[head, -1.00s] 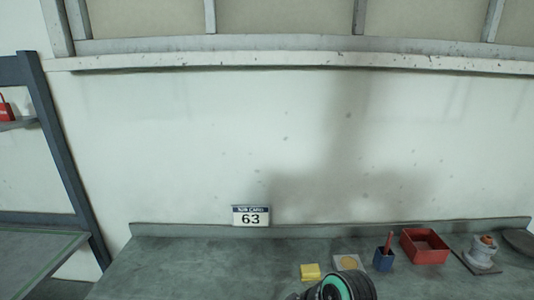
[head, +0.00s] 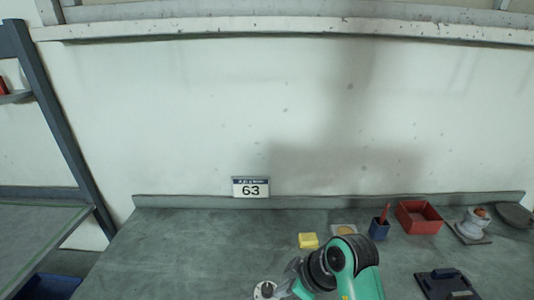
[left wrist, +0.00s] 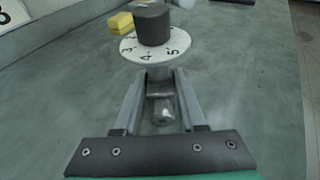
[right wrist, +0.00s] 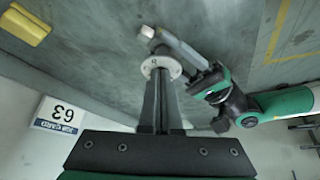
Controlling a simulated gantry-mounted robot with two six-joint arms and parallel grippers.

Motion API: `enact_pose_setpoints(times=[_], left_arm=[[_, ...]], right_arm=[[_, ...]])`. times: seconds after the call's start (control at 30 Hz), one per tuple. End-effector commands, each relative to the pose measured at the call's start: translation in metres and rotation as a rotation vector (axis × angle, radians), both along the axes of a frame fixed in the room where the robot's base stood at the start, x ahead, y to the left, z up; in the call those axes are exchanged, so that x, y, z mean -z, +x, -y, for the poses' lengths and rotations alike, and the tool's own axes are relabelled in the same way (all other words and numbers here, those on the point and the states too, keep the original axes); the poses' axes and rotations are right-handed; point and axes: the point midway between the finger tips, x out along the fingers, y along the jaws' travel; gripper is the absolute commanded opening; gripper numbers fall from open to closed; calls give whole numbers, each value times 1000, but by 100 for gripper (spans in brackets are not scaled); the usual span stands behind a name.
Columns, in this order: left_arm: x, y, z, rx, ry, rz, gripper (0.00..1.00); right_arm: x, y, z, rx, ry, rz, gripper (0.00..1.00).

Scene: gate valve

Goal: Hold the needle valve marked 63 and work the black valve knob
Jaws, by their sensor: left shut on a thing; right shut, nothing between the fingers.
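In the left wrist view the valve has a black knob (left wrist: 152,24) above a white numbered dial (left wrist: 147,47). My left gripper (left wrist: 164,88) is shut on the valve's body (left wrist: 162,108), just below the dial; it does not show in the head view. My right gripper (right wrist: 161,82) is shut and empty in the right wrist view, its fingertips overlapping a small white disc (right wrist: 161,66), apparently the dial. I cannot tell whether they touch. The knob is not clear there. In the head view my right gripper (head: 287,284) is low centre. The card marked 63 (head: 251,187) stands at the bench's back edge.
A yellow block (head: 308,240), a blue cup (head: 379,229), a red box (head: 418,217) and a pale fitting (head: 472,222) stand along the back right. A dark plate (head: 447,284) lies at right. A blue bin (head: 48,288) is at lower left. The bench's left part (head: 180,250) is clear.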

Motion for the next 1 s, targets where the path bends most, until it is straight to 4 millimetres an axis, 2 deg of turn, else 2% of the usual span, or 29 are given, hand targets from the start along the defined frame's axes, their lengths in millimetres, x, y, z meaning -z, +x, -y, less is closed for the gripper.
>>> enact_pose_setpoints(times=[0.3,0.4,0.7,0.83,1.0], left_arm=[[0,1,-1,-3,0,1,9],[-1,1,-1,-4,0,2,9],[-1,1,-1,-4,-1,2,9],[-1,1,-1,-4,0,3,9],[-1,1,-1,-4,0,3,9]], right_arm=[[-45,1,0,1,0,4,0],[-53,0,0,0,0,2,0],[-56,0,0,0,0,1,0],[-66,-7,-1,0,-2,-1,0],[-63,-7,0,0,-2,-4,0]])
